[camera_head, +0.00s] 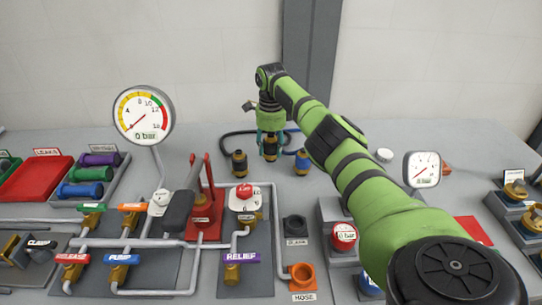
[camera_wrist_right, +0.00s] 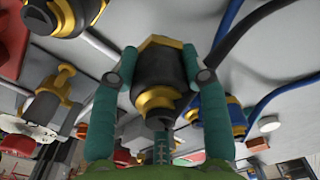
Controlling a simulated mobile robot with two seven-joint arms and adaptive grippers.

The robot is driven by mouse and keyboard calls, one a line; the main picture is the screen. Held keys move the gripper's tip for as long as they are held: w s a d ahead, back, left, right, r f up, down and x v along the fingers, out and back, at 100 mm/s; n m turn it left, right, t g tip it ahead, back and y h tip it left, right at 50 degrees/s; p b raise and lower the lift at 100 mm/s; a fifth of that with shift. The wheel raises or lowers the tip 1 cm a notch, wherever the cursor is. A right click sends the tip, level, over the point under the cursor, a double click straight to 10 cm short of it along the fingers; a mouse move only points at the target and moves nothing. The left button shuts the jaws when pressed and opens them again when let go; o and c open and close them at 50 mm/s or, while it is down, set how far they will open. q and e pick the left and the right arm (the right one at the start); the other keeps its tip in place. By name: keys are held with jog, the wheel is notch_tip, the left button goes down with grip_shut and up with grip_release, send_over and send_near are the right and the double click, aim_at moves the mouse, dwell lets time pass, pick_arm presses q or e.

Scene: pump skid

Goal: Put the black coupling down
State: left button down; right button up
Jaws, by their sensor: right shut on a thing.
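My right gripper (camera_head: 270,135) is at the back middle of the bench, pointing down, with its teal fingers closed on the black coupling (camera_head: 270,148). In the right wrist view, the black coupling (camera_wrist_right: 160,80), with its gold bands, sits between the two fingers of the right gripper (camera_wrist_right: 160,85). Whether its lower end touches the bench I cannot tell. A second dark coupling (camera_head: 239,163) with gold bands is to its left, and a blue coupling (camera_head: 302,162) is to its right. My left gripper is not in view.
Hoses run behind the couplings. In front are a black port (camera_head: 295,227), an orange port (camera_head: 303,275) labelled HOSE, and a red-handled pump (camera_head: 200,208). A large gauge (camera_head: 144,115) stands left and a smaller gauge (camera_head: 422,168) right. My right arm covers part of the right side.

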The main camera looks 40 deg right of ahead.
aim_at(271, 157)
jog(key=shift+f, duration=2)
jog(key=o, duration=1.3)
jog(key=shift+f, duration=0.15)
notch_tip(271, 157, up, 12)
jog(key=shift+r, duration=0.2)
